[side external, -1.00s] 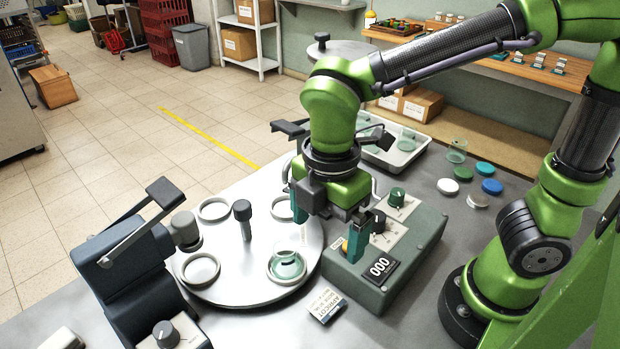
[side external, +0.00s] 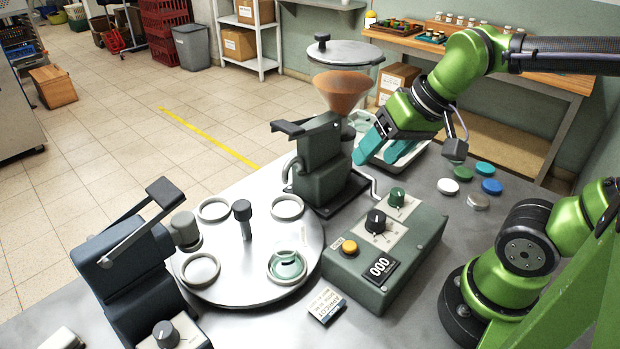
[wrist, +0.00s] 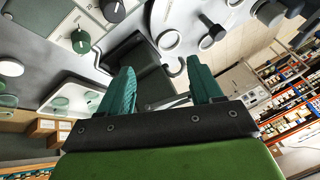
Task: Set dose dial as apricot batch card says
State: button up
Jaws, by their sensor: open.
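A grey-green control box (side external: 395,250) stands on the bench right of the round turntable. On its top are a black dial (side external: 376,219), a green dial (side external: 397,197), an orange button (side external: 349,247) and a counter reading 000 (side external: 380,268). The dial labels and pointer settings are too small to read. My gripper (side external: 374,155) is open and empty, raised behind the box. The wrist view shows the black dial (wrist: 113,10) and green dial (wrist: 80,41), both clear of my fingers.
The turntable (side external: 240,284) carries ring holders and a jar (side external: 287,265). A filler with a hopper (side external: 342,88) stands behind it, close to my gripper. A dark capping machine (side external: 125,265) is at left. Several coloured lids and a white tray (side external: 420,156) lie behind and right.

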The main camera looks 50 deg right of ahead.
aim_at(377, 216)
jog(key=f+m+g, duration=0.2)
jog(key=f, duration=0.3)
jog(key=d+f+m+g+h, duration=0.1)
jog(key=f, duration=0.4)
jog(key=f+m+g, duration=0.2)
jog(key=f, duration=0.3)
jog(key=shift+s+d+f+m+g+h, duration=0.2)
jog(key=shift+d+f+m+g+h, duration=0.05)
jog(key=shift+d+m+g+h, duration=0.1)
jog(key=c, duration=1.1)
